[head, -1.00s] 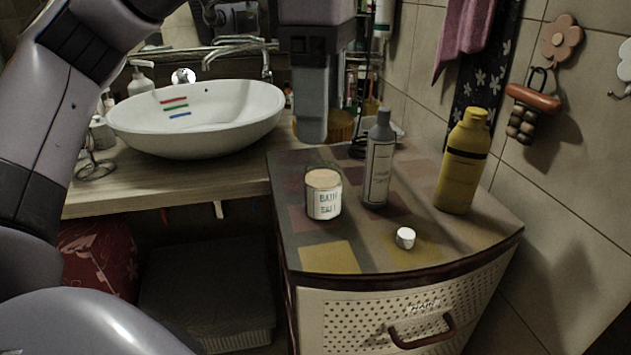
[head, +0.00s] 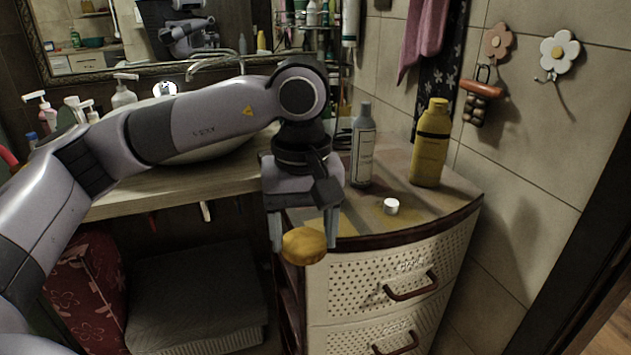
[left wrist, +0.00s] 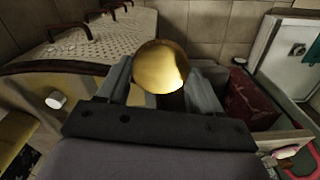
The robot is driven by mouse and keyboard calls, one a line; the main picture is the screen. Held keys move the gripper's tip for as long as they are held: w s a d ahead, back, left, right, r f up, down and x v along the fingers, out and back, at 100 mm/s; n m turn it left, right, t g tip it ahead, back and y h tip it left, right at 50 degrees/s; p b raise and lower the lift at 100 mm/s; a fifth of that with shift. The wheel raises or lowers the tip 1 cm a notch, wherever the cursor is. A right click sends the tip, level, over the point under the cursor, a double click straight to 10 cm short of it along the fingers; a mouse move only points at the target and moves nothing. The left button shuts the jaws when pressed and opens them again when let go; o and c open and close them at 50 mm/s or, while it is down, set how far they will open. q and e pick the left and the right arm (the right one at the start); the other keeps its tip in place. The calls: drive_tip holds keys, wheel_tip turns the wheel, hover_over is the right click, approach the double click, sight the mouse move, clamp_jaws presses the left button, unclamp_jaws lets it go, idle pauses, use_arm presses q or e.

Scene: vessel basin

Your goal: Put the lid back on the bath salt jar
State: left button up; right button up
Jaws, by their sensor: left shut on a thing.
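My left gripper (head: 304,237) is shut on a round yellow-brown lid (head: 304,247), holding it by its sides. The lid is in front of the cabinet's front left edge, off the cabinet top. In the left wrist view, the lid (left wrist: 161,66) sits between the two fingers. The bath salt jar does not show now; in the head view, my left gripper and wrist cover the part of the cabinet top where it stood in the earlier frame. My right gripper is not in view.
On the cabinet top (head: 400,218) stand a grey bottle (head: 363,150), a yellow bottle (head: 430,150) and a small white cap (head: 391,206). Drawer handles (head: 411,287) stick out in front. The wooden counter (head: 150,196) with the basin is to the left.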

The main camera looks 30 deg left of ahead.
use_arm(q)
drive_tip(key=f+m, duration=0.5)
drive_tip(key=w+f+m, duration=0.1)
drive_tip(key=f+m, duration=0.1)
drive_tip(key=f, duration=0.1)
drive_tip(key=shift+d, duration=0.3)
drive_tip(key=shift+a, duration=0.25)
